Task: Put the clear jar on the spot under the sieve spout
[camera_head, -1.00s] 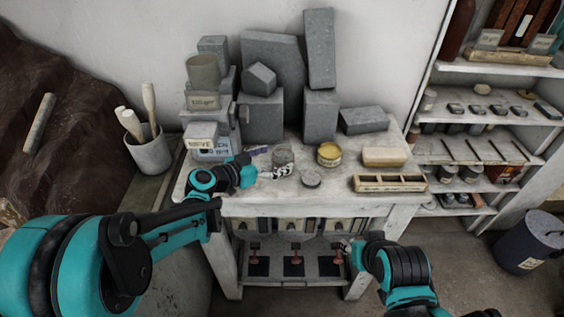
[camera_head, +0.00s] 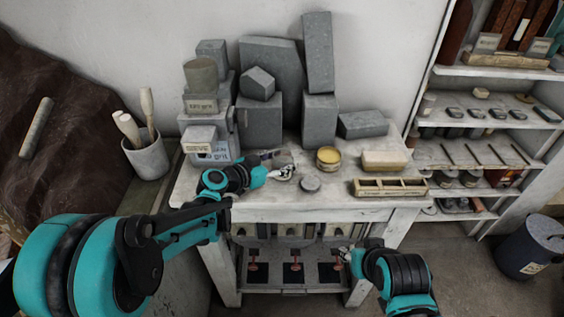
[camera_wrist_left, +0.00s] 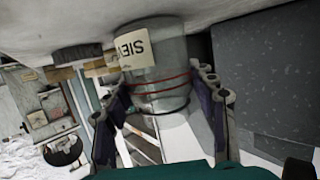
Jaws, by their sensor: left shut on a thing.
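The clear jar (camera_head: 283,157) stands near the middle of the tabletop in the head view, partly hidden by my left gripper (camera_head: 283,173). In the left wrist view the jar (camera_wrist_left: 158,75) is see-through, with red bands and a pale label reading "SIEV". My left gripper (camera_wrist_left: 162,108) is shut on it, with one finger on each side. I cannot tell whether the jar touches the table. My right gripper (camera_head: 346,254) is low in front of the table; its fingers are too small to read. I cannot make out the sieve spout or the spot under it for sure.
A flat grey disc (camera_head: 311,183), a yellow-topped tin (camera_head: 328,157), a pale block (camera_head: 385,160) and a divided wooden tray (camera_head: 390,187) stand right of the jar. Grey blocks (camera_head: 270,65) fill the back. A labelled stack (camera_head: 210,154) is at left. Red-handled pieces stand on the lower shelf (camera_head: 330,289).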

